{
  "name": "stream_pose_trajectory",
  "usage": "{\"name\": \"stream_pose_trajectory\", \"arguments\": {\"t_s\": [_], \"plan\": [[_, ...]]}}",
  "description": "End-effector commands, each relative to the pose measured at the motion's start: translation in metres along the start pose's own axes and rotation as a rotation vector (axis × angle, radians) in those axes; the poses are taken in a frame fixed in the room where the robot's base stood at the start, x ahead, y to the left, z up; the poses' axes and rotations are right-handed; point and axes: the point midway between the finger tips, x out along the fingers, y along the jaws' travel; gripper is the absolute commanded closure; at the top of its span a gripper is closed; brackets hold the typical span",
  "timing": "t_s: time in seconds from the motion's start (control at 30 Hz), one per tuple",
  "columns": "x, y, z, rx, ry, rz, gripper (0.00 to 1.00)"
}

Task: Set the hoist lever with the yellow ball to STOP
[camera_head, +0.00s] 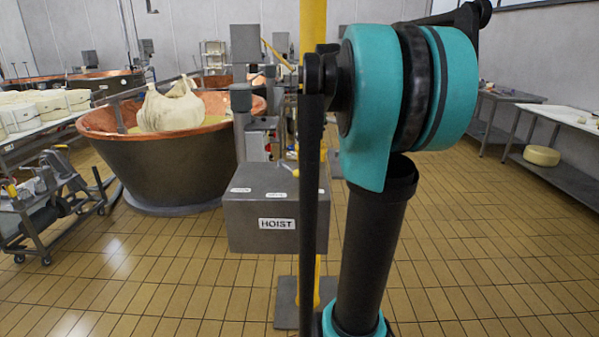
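The grey hoist box (252,226) stands in front of me, left of my arm, with a white HOIST label on its front. A short lever with a small yellow ball (296,173) shows at the right of the box top, beside my dark arm link. Small white labels (240,190) lie on the box top, but their words are too small to read. My arm hides the right part of the box, so the lever's setting cannot be told. My gripper is not in view; only my teal and black arm links show.
A copper vat (165,165) holding a full cloth bundle (170,106) stands behind the box at left. A yellow post (313,22) rises behind the box. A wheeled cart (45,205) is at far left, and tables (560,113) are at right. Tiled floor is clear at right.

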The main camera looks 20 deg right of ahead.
Motion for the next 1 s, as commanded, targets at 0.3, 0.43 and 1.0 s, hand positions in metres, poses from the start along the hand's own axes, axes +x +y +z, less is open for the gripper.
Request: {"name": "stream_pose_trajectory", "arguments": {"t_s": [0.3,0.43,1.0], "plan": [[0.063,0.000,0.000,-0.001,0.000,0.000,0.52],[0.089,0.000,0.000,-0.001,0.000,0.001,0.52],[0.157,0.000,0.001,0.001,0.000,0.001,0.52]]}}
